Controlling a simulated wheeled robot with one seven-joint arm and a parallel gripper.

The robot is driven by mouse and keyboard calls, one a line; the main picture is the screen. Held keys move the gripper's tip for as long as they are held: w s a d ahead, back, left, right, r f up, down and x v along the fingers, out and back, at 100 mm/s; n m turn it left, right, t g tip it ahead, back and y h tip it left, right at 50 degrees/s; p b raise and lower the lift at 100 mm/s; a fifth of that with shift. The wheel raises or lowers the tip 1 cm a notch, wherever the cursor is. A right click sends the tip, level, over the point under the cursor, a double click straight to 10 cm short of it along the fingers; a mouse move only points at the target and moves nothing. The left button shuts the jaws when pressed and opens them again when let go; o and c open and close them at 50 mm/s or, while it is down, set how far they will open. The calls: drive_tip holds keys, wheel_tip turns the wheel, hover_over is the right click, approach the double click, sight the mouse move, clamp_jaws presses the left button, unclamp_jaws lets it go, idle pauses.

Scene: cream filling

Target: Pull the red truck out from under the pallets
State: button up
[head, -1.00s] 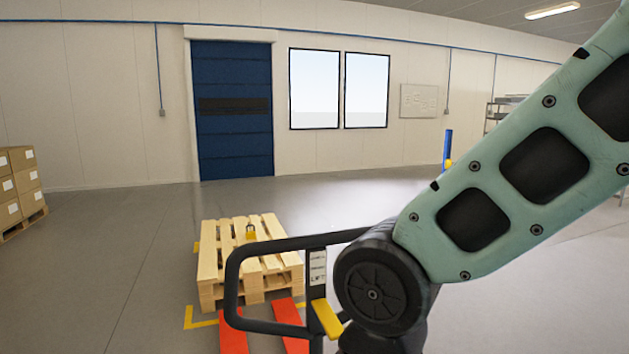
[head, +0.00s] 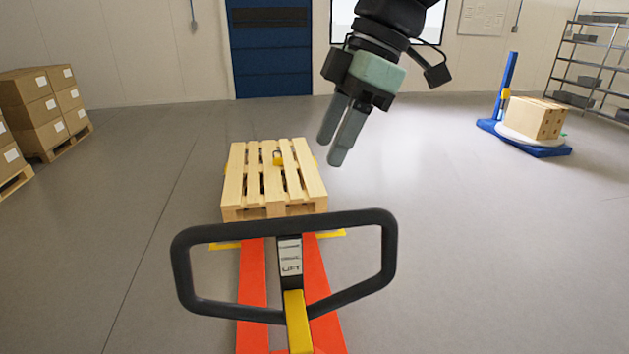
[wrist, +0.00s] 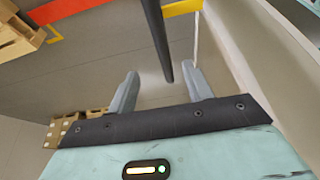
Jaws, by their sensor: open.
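The red pallet truck (head: 252,283) stands in front of me in the head view, its red forks running away toward the wooden pallets (head: 233,193). Its black loop handle (head: 185,275) faces me, with a label reading LIFT and a yellow lever (head: 297,320) below it. The fork tips are hidden by the pallets. My gripper (head: 338,146) is open and empty, in the air above and beyond the handle, to the right of the pallets. In the wrist view the two fingers (wrist: 158,82) are apart, and a dark bar (wrist: 155,40) shows between and beyond them.
A small yellow object (head: 278,158) sits on the pallets. Yellow floor marks (head: 226,246) lie around them. Stacked boxes (head: 40,112) stand at the left. A blue machine (head: 507,85) holding a box and a shelf (head: 590,60) stand at the right. The floor between is clear.

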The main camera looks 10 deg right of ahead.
sight(288, 237)
drive_tip(key=p+x, duration=0.3)
drive_tip(key=x, duration=1.4)
drive_tip(key=shift+s+f+p, duration=0.15)
drive_tip(key=shift+f+p, duration=0.1)
drive_tip(key=shift+p, duration=0.15)
clamp_jaws()
idle(0.5)
idle(0.3)
idle(1.4)
drive_tip(key=shift+a, duration=0.1)
